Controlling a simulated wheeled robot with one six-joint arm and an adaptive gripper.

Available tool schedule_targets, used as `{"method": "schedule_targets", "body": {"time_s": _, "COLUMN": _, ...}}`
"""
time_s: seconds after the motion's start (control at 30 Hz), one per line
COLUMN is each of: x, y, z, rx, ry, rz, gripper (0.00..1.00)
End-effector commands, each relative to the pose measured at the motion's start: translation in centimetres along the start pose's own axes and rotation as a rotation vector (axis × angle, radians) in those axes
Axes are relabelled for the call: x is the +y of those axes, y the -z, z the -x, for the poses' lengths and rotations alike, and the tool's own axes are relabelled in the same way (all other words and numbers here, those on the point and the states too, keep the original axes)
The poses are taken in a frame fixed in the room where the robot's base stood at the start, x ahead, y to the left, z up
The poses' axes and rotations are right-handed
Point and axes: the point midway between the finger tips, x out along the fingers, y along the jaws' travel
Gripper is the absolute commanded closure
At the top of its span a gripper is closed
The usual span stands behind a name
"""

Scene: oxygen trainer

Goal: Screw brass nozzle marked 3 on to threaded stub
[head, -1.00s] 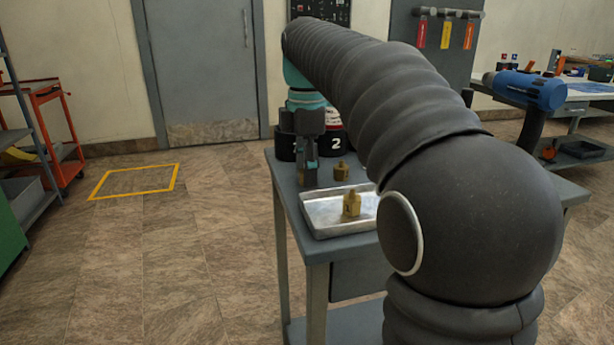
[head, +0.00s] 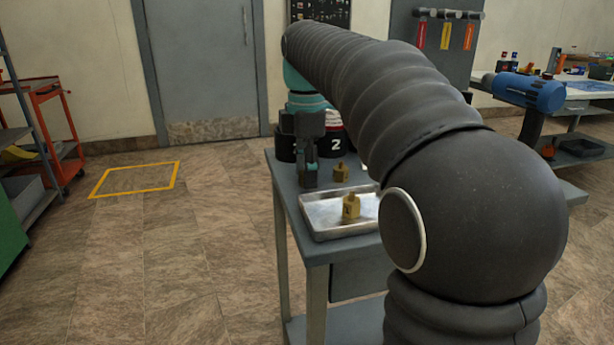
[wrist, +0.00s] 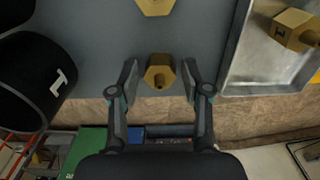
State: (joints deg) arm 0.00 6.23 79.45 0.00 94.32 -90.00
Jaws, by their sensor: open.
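My gripper (wrist: 159,80) is open, with its two fingers on either side of a brass nozzle (wrist: 158,68) on the grey table. Narrow gaps show between nozzle and fingers in the wrist view. I can read no number on this nozzle, and my gripper hides it in the head view. A second brass nozzle (head: 340,172) stands on the table to the right of my gripper (head: 309,178); one is cut off at the top of the wrist view (wrist: 155,5). A third brass nozzle (head: 351,206), with a mark like 1 in the wrist view (wrist: 298,30), is in the tray. I cannot make out the threaded stub.
The shallow metal tray (head: 322,232) sits at the table's near side. Black cylinders stand at the back, one marked 2 (head: 336,145); one marked 1 (wrist: 35,85) is at left in the wrist view. The table's edge (wrist: 110,103) is close to my fingers.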

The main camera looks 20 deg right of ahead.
Motion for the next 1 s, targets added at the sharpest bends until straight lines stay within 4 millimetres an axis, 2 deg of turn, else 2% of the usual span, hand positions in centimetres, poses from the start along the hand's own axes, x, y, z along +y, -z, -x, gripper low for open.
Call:
{"method": "schedule_targets", "body": {"time_s": 0.07, "x": 0.0, "y": 0.0, "z": 0.0, "rx": 0.000, "ry": 0.000, "rz": 0.000, "gripper": 0.55}}
{"method": "schedule_targets", "body": {"time_s": 0.23, "x": 0.0, "y": 0.0, "z": 0.0, "rx": 0.000, "ry": 0.000, "rz": 0.000, "gripper": 0.97}}
{"method": "schedule_targets", "body": {"time_s": 0.47, "x": 0.0, "y": 0.0, "z": 0.3, "rx": 0.000, "ry": 0.000, "rz": 0.000, "gripper": 0.98}}
{"method": "schedule_targets", "body": {"time_s": 1.0, "x": 0.1, "y": 0.0, "z": 3.5, "rx": 0.000, "ry": -0.001, "rz": 0.000, "gripper": 0.98}}
